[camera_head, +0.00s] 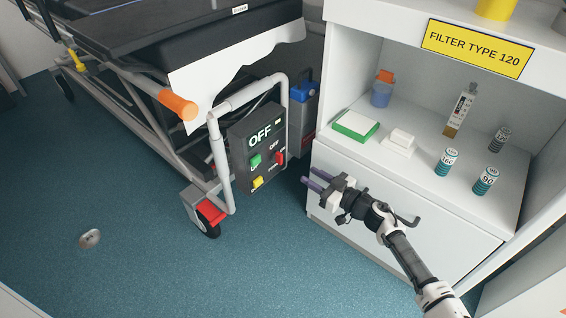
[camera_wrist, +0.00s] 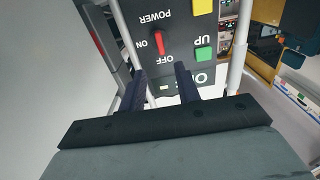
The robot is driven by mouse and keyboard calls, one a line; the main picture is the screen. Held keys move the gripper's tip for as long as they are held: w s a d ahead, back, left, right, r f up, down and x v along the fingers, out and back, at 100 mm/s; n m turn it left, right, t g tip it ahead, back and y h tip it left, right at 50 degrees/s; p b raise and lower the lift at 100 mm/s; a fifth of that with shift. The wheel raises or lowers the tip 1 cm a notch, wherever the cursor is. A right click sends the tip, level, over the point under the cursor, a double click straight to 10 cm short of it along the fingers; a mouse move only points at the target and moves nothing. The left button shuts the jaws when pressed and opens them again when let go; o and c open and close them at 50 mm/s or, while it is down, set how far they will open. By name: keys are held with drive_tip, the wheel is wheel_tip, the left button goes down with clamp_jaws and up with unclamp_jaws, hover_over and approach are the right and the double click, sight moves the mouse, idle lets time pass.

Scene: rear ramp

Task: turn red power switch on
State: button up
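The red power switch (camera_head: 279,158) is on the right part of a dark control box (camera_head: 240,150) hung on the bed's frame. The box reads OFF in large letters. In the wrist view the box appears upside down, and the red switch (camera_wrist: 159,41) shows beside the words ON, OFF and POWER. My gripper (camera_head: 309,175) is to the right of the box and a little lower, apart from it, with its fingers pointing toward it. In the wrist view my gripper (camera_wrist: 160,70) is open and empty. The switch appears between and beyond the fingertips.
A green button (camera_head: 255,161) and a yellow button (camera_head: 257,182) sit beside the switch. A pale tube frame (camera_head: 218,150) surrounds the box. A white cabinet (camera_head: 375,190) with a shelf of jars stands close on the right. The blue floor (camera_head: 130,230) is mostly clear.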

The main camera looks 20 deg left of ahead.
sight(282, 159)
drive_tip(key=b+x, duration=0.2)
drive_tip(key=x, duration=0.7)
drive_tip(key=shift+a+f, duration=0.15)
drive_tip(key=shift+a, duration=0.05)
drive_tip(key=shift+w+a, duration=0.25)
drive_tip(key=shift+a, duration=0.3)
clamp_jaws()
